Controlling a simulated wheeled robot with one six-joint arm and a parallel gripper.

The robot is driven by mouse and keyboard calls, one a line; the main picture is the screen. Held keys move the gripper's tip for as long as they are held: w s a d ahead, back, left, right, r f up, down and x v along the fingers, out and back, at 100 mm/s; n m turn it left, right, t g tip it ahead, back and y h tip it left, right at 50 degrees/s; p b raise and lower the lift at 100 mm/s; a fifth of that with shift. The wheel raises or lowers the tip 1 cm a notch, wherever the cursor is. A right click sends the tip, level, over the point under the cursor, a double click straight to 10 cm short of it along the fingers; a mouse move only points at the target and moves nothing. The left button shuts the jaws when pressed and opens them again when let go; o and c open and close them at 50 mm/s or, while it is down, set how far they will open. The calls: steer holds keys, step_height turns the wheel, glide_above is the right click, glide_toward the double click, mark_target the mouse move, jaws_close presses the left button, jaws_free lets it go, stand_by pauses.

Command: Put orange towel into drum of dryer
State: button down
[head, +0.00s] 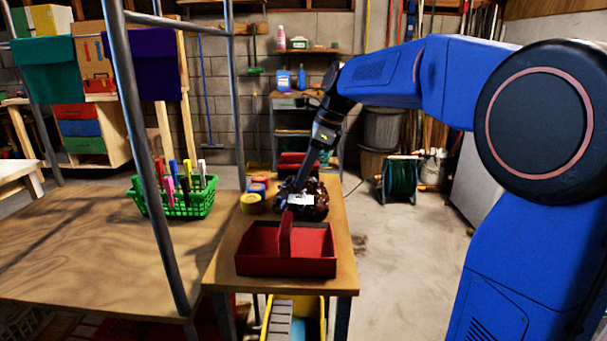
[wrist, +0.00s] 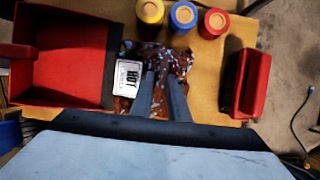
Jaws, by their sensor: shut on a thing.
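My gripper (head: 301,184) points down over the narrow wooden bench. It is shut on a dark reddish-brown, crumpled, speckled thing (head: 316,201) with a white label. In the wrist view my gripper's two fingers (wrist: 161,76) reach into this brown thing (wrist: 180,62), and the label reads "HOT". It looks bag-like; I cannot tell whether it is lifted off the bench. I see no clearly orange towel. A teal cloth (head: 47,70) and a purple cloth (head: 147,65) hang at the left. No dryer drum is clearly in view; a pale grey panel (head: 480,178) stands at the right.
A red divided tray (head: 285,266) sits at the bench's near end (head: 340,272). Yellow, blue and red rolls (head: 251,203) lie left of my gripper. A green basket of markers (head: 180,207) stands on the wider table (head: 85,255). A hose reel (head: 400,179) stands beyond clear floor.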

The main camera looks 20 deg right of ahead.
steer(key=shift+f, duration=0.15)
steer(key=c, duration=1.7)
jaws_free()
